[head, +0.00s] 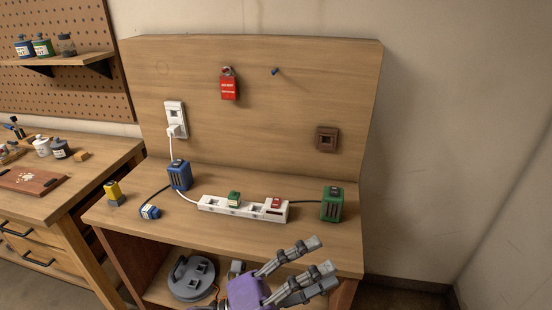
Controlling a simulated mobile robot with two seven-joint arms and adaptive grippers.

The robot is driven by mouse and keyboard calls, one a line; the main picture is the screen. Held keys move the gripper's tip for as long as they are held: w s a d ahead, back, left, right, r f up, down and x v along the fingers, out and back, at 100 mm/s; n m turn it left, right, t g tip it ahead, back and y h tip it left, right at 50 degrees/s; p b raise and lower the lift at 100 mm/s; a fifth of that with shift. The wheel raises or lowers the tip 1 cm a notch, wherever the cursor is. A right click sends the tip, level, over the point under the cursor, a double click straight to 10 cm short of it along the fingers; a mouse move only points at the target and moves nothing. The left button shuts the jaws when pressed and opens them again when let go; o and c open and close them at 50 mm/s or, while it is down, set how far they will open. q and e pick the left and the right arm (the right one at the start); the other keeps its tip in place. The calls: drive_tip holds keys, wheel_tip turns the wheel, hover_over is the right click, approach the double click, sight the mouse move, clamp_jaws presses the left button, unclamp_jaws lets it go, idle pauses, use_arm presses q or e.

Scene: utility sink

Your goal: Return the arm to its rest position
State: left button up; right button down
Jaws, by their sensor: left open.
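My left gripper (322,257) shows at the bottom of the head view, with a purple body and grey jointed fingers pointing to the upper right. Its fingers are spread open, and I see nothing between them. It appears in front of the front edge of the wooden bench (225,240). Its body hides part of the bench's lower shelf. My right gripper is not in view.
A white power strip (220,206) lies on the bench between a blue block (180,175) and a green block (332,204). A yellow item (113,193) and a blue plug (150,212) are at left. A red tag (229,88) hangs on the back panel. A grey round device (190,279) sits below.

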use_arm(q)
drive_tip(key=w+a+f+n+t+y, duration=0.1)
drive_tip(key=a+f+n+t+y, duration=0.8)
drive_tip(key=a+f+n+y, duration=1.05)
drive_tip(key=s+a+f+n+g, duration=0.3)
drive_tip(key=s+f+n, duration=0.3)
drive_tip(key=s+f, duration=0.2)
drive_tip(key=s+a+f+n+g+p, duration=0.1)
drive_tip(key=s+a+f+n+g, duration=0.3)
drive_tip(key=s, duration=0.7)
wheel_tip(320, 180, down, 5)
drive_tip(key=shift+s+a+r+n+y, duration=0.15)
drive_tip(key=shift+a+n+y, duration=0.25)
drive_tip(key=shift+n, duration=0.55)
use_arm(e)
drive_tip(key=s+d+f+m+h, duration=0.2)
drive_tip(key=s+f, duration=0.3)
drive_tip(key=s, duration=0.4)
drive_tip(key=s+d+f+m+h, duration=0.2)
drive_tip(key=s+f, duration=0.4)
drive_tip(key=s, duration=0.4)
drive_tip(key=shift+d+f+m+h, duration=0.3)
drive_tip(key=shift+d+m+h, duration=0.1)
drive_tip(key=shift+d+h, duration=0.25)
